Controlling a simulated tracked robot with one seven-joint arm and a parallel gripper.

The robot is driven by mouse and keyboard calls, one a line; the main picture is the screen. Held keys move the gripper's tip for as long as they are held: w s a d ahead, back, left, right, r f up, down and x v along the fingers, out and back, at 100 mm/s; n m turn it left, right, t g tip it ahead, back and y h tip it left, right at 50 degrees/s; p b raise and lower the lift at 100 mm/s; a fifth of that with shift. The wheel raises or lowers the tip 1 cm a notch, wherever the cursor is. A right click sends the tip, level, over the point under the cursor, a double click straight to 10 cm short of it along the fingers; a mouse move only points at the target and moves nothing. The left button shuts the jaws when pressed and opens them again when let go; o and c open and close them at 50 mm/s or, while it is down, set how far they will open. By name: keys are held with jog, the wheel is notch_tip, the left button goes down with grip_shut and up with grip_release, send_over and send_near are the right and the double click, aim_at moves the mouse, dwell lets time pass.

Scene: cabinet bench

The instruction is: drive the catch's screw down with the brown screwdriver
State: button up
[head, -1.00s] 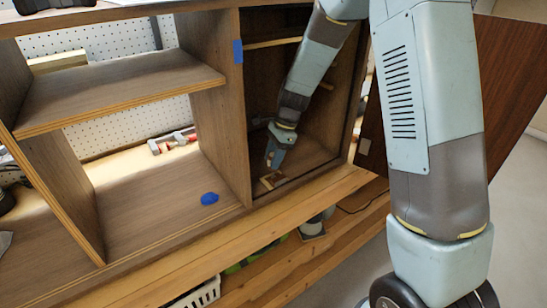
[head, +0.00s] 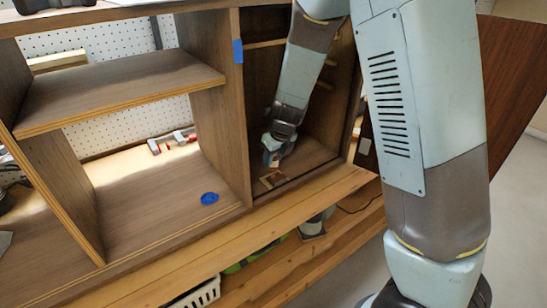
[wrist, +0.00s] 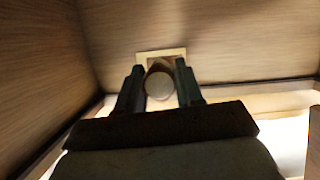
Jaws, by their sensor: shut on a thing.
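My gripper (head: 271,160) is low inside the right-hand compartment of the cabinet, above the catch (head: 271,180) near the front of its floor. In the wrist view my gripper (wrist: 159,74) is shut on the brown screwdriver (wrist: 158,86), whose pale round handle end faces the camera between the fingers. The catch's pale frame (wrist: 148,53) shows just beyond the handle. The screw and the screwdriver's tip are hidden, so I cannot tell whether they touch.
The compartment's left wall (head: 238,110) stands close to my gripper. The open door (head: 500,80) is at the right, behind my arm. A blue item (head: 209,198) lies in the left compartment, with red-handled tools (head: 172,140) behind. A white basket (head: 195,294) sits below the bench.

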jog(key=shift+f+m+h, duration=0.1)
jog(key=shift+m+h, duration=0.2)
jog(key=shift+m, duration=0.8)
jog(key=o, duration=0.5)
jog(key=shift+c, duration=0.2)
jog(key=c, duration=0.4)
jog(key=shift+c, duration=0.2)
